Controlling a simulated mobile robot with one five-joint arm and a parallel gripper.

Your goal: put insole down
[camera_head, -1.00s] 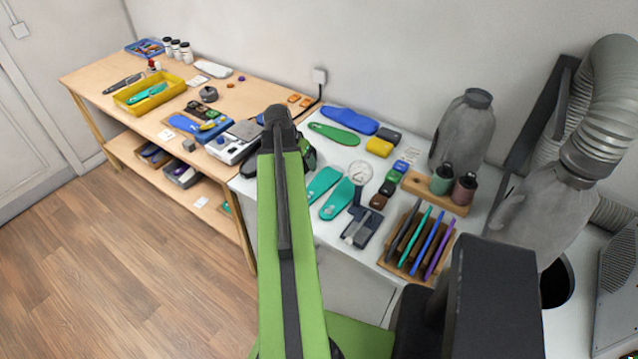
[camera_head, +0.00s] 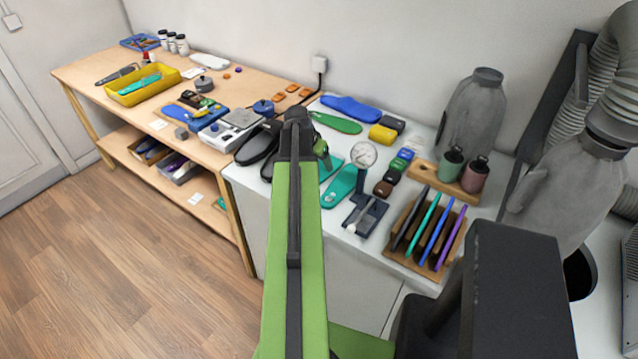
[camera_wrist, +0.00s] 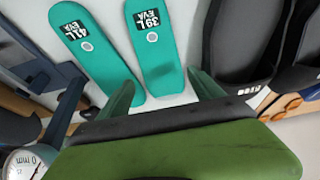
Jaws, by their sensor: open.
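Two teal insoles lie side by side on the white table. In the wrist view, the one marked 41 L EVA (camera_wrist: 92,50) is at left, and the one marked 39 L EVA (camera_wrist: 153,50) is at centre. My gripper (camera_wrist: 165,86) is open. Its fingers stand apart, with the lower end of the 39 L insole between them; whether they touch it I cannot tell. In the head view, one teal insole (camera_head: 341,188) shows just right of my arm, and the other (camera_head: 330,167) is partly hidden. My gripper (camera_head: 322,150) is mostly hidden behind the arm.
A dial gauge (camera_head: 363,155) stands close right of the insoles. Dark shoe-like pieces (camera_head: 259,143) lie to the left. Green (camera_head: 336,123) and blue (camera_head: 352,108) insoles lie behind. A wooden rack (camera_head: 425,233) with coloured sheets stands at right. The white table is crowded.

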